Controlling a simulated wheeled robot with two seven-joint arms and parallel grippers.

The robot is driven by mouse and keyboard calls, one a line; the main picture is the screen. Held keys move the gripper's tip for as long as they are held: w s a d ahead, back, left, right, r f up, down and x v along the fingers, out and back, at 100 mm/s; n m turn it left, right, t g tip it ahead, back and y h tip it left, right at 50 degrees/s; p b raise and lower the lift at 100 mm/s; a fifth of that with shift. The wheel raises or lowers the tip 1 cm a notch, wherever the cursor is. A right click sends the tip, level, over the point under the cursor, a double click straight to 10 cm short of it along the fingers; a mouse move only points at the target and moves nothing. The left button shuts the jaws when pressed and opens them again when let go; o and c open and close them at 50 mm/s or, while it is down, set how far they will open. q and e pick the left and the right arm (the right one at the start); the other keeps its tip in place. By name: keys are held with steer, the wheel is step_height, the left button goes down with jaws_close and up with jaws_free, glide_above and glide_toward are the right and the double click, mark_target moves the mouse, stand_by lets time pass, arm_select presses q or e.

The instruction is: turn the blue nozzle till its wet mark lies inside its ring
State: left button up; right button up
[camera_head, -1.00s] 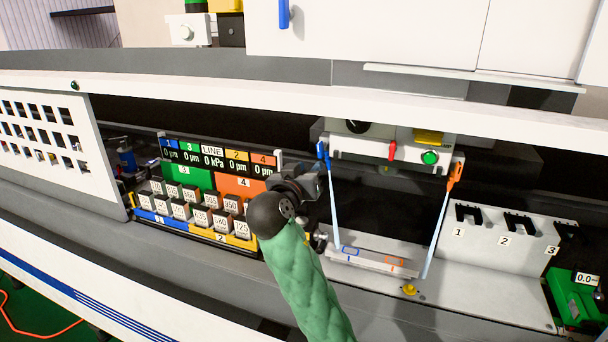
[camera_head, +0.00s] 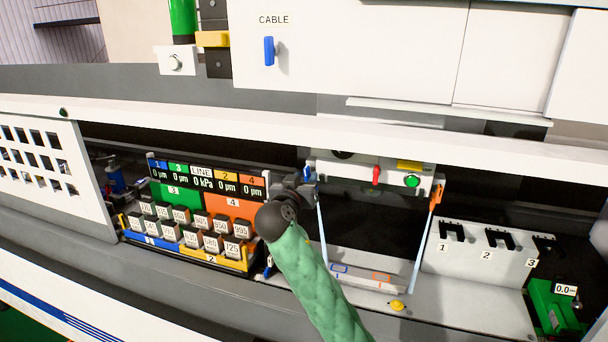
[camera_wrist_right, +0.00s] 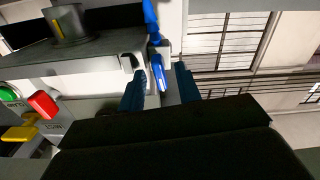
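The blue nozzle (camera_head: 308,173) hangs at the left end of the white bar, partly hidden by my right gripper (camera_head: 306,188). In the right wrist view the blue nozzle (camera_wrist_right: 158,72) lies between the tips of my right gripper (camera_wrist_right: 160,88), whose dark fingers stand apart on either side with gaps visible. A pale blue jet (camera_head: 322,238) runs down from the nozzle. Its lower end meets the plate near the left side of the blue ring (camera_head: 339,269); the wet mark itself is too small to make out. My left gripper is not in view.
An orange nozzle (camera_head: 436,194) with its own jet is at the bar's right end; an orange ring (camera_head: 381,278) is on the plate. A red lever (camera_head: 376,175) and green button (camera_head: 412,181) sit between the nozzles. A display panel (camera_head: 208,188) is left of my arm.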

steer(key=shift+w, duration=0.1)
jaws_close()
steer(key=shift+f+n+b, duration=0.1)
steer(key=shift+n+b, duration=0.2)
steer(key=shift+b, duration=0.05)
steer(key=shift+n, duration=0.5)
steer(key=shift+d, duration=0.1)
jaws_free()
